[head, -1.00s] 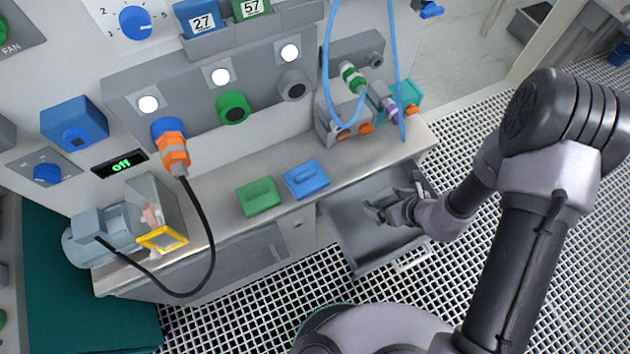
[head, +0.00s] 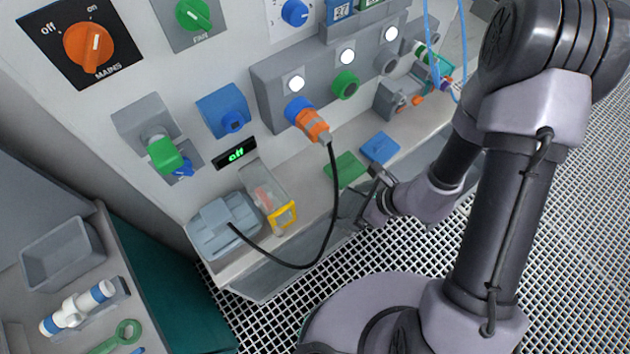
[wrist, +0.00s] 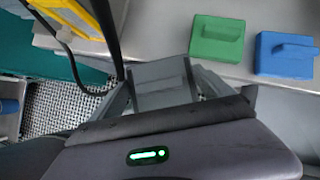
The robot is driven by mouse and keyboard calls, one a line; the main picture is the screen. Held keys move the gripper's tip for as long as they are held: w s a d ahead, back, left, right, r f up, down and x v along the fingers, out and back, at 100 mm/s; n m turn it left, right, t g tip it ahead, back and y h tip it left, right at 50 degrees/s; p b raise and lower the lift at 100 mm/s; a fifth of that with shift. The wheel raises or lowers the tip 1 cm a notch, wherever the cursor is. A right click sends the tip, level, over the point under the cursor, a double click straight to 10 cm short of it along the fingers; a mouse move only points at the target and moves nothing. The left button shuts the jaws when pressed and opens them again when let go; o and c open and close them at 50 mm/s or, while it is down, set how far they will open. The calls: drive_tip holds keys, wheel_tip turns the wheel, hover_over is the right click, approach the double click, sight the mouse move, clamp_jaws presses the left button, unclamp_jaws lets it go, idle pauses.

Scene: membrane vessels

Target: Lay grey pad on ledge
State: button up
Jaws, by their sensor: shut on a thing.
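My gripper (head: 370,195) is shut on the grey pad (wrist: 160,82), which shows between the fingers in the wrist view. In the head view the pad is hard to make out against the grey bench front. The ledge (head: 315,178) is the pale grey shelf below the wall panel. A green pad (head: 345,170) and a blue pad (head: 380,148) lie on it; they also show at the top right of the wrist view. My gripper is by the ledge's front edge, close to the green pad. The pad's height above the ledge cannot be told.
A clear box with a yellow frame (head: 283,214) and a grey-blue unit (head: 222,226) stand on the ledge's left end. A black cable (head: 335,215) loops from the orange plug (head: 312,125) past the front edge. Bare ledge lies between box and green pad.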

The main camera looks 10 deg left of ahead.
drive_tip(key=w+a, duration=0.1)
drive_tip(key=a, duration=0.2)
drive_tip(key=w+a, duration=0.2)
drive_tip(key=a, duration=0.2)
drive_tip(key=w+a+f, duration=0.1)
drive_tip(key=a, duration=0.3)
drive_tip(key=shift+w+f, duration=0.1)
drive_tip(key=shift+w, duration=0.15)
drive_tip(key=shift+w+a+f, duration=0.1)
drive_tip(key=shift+a+f, duration=0.05)
drive_tip(key=shift+f, duration=0.1)
drive_tip(key=shift+f+b, duration=0.65)
drive_tip(key=shift+f, duration=0.9)
drive_tip(key=shift+f, duration=0.1)
drive_tip(key=o, duration=1.1)
drive_tip(key=p+v, duration=0.3)
drive_tip(key=v, duration=0.9)
